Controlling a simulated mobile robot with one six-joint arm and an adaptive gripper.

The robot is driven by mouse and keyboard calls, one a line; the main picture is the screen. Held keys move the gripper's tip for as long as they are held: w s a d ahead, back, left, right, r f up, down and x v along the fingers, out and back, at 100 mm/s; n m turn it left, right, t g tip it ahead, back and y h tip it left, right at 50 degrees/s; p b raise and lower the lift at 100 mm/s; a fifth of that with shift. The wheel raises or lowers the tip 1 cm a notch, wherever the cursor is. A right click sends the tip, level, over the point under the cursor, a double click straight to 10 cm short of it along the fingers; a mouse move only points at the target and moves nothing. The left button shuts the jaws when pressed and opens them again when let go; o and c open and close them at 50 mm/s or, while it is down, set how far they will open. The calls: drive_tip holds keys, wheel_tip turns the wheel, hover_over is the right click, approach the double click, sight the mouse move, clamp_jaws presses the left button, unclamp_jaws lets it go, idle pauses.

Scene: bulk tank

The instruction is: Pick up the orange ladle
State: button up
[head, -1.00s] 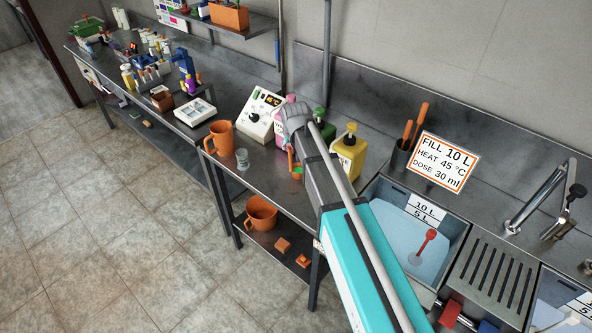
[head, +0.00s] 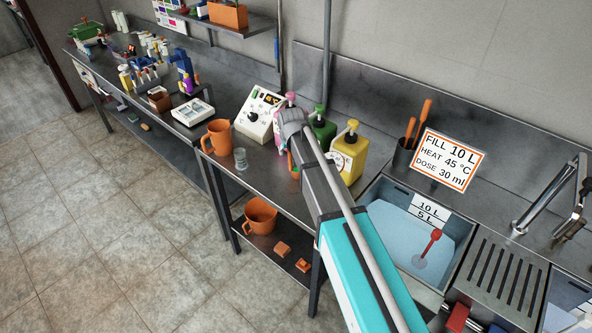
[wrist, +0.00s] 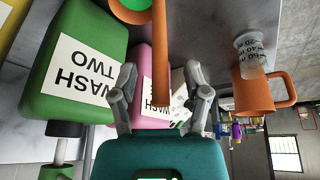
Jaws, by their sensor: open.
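The orange ladle shows in the wrist view as a straight orange handle (wrist: 162,62) running down between my gripper's fingers. An orange cup with green inside shows at the top edge. In the head view only a small part of the ladle (head: 292,166) shows beside my arm; the rest is hidden. My gripper (wrist: 162,78) is open, one finger on each side of the handle, with visible gaps. The gripper itself is hidden behind my arm in the head view.
A green WASH TWO bottle (wrist: 75,60) and a pink wash bottle (wrist: 152,62) stand close to the fingers. An orange jug (head: 217,137) and a clear cup (head: 240,159) stand on the bench. A yellow bottle (head: 349,155) is right of my arm.

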idle(0.3)
clamp_jaws()
idle(0.3)
